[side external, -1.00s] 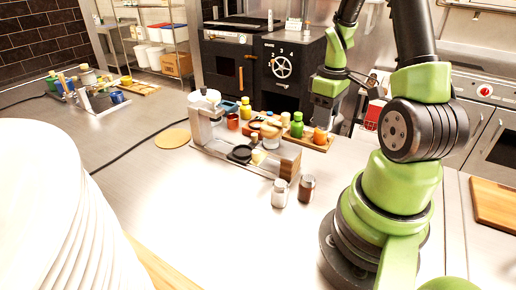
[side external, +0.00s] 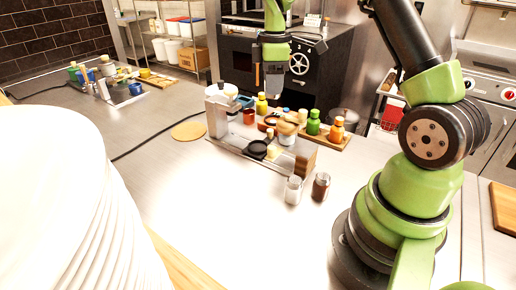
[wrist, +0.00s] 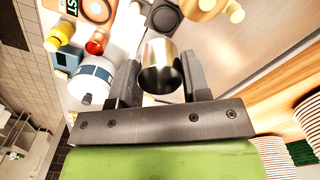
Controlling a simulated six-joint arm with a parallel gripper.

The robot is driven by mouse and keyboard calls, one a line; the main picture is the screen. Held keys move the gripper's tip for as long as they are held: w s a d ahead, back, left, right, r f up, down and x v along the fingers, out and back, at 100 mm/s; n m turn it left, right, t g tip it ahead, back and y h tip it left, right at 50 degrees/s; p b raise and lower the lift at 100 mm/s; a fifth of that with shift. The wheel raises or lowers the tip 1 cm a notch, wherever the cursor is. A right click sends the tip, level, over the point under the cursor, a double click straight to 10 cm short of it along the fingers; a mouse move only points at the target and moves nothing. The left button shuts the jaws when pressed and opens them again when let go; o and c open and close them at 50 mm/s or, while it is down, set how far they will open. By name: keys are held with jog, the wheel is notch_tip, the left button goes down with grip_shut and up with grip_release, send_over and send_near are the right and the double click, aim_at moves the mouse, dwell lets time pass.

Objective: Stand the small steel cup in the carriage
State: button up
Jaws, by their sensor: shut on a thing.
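The small steel cup (wrist: 160,66) is between my gripper's two dark fingers (wrist: 160,82) in the wrist view. The fingers are shut on its sides and its rounded wall is shiny. In the side external view my gripper (side external: 274,88) hangs in the air above the back of the work area; the cup cannot be made out there. A long low steel frame (side external: 232,147) with a grey upright at its left end and a wooden block at its right stands on the counter, likely the carriage. It bears a black round dish and several small things.
A wooden board (side external: 331,140) with green (side external: 313,124) and orange bottles (side external: 337,130) lies behind the frame. Two shakers (side external: 293,189) stand in front. A round tan mat (side external: 188,131) lies left. White plates (side external: 50,190) fill the left foreground.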

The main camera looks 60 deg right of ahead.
jog(key=w+a+n, duration=0.2)
jog(key=w, duration=0.1)
send_over(258, 148)
notch_tip(258, 148, down, 10)
jog(key=shift+s+f, duration=0.1)
jog(key=shift+f, duration=2.5)
jog(key=o, duration=0.9)
jog(key=shift+f, duration=0.1)
